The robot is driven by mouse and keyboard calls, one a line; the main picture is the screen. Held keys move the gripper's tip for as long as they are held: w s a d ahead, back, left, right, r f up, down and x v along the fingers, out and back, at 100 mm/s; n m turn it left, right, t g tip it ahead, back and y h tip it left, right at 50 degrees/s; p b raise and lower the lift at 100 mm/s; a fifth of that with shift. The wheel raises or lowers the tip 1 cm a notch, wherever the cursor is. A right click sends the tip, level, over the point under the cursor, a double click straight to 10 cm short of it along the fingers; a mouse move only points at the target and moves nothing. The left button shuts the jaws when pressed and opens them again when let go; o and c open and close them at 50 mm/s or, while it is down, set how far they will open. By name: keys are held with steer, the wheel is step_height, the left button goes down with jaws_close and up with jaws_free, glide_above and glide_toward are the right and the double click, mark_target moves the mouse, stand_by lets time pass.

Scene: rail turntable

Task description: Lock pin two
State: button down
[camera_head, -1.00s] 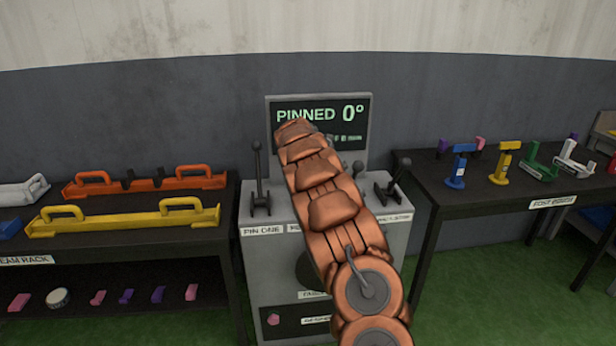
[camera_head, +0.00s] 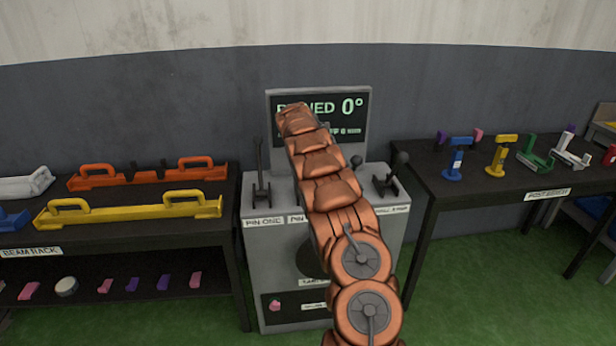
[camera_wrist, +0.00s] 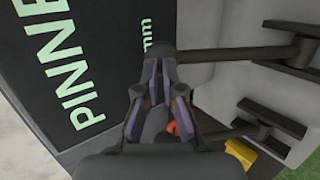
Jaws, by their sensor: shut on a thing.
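The grey console (camera_head: 228,212) carries several levers below a dark display (camera_head: 352,105). The display shows a 0° reading, its status word partly covered by my arm. The left lever (camera_head: 258,170) stands above the label PIN ONE. Beside it, a label beginning PIN is cut off by my arm. My gripper is hidden in the head view.
A tilted lever (camera_head: 393,172) stands at the console's right. The beam rack (camera_head: 120,240) is at left and the post bench (camera_head: 440,205) at right.

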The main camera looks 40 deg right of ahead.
steer(key=shift+a+f, duration=0.1)
steer(key=shift+a, duration=0.05)
stand_by(0.4)
steer(key=b+v, duration=0.2)
steer(key=v, duration=1.2)
steer(key=shift+s+f, duration=0.15)
steer(key=shift+s, duration=0.1)
stand_by(0.4)
